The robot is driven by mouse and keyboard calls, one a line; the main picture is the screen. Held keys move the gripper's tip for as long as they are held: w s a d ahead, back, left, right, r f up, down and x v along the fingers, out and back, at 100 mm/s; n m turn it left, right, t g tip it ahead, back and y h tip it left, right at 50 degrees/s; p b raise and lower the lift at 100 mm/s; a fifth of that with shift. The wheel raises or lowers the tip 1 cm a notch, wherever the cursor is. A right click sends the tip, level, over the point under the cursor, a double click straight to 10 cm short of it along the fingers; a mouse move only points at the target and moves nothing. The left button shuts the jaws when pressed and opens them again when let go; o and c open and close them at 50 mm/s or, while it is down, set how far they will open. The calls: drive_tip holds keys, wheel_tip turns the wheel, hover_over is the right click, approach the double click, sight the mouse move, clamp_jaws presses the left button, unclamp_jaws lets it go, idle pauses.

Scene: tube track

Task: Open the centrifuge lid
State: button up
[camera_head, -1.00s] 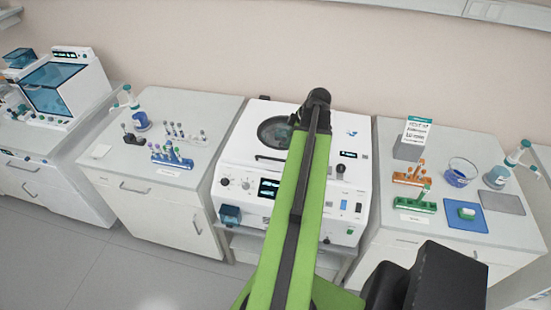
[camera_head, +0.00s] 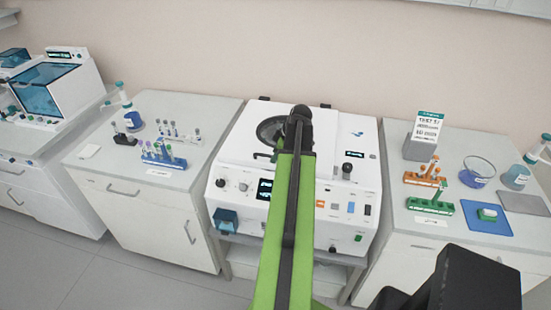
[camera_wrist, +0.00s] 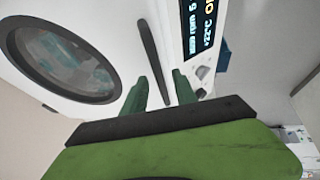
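The white centrifuge (camera_head: 300,215) stands in the middle of the head view, its lid (camera_head: 328,135) shut. The lid has a round dark window (camera_head: 270,131), which also fills the left of the wrist view (camera_wrist: 62,62). A long black handle bar (camera_wrist: 151,50) lies beside the window in the wrist view. My gripper (camera_wrist: 160,78) has two dark green fingers that stand apart, one on each side of the bar's near end in the picture. I cannot tell whether they touch it.
The centrifuge's display (camera_wrist: 200,25) and front controls are close to the right finger in the wrist view. A left bench (camera_head: 110,180) holds tube racks; a right bench (camera_head: 455,232) holds racks, a bowl and a box. Floor is clear at the front left.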

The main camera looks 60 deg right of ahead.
clamp_jaws()
idle(1.3)
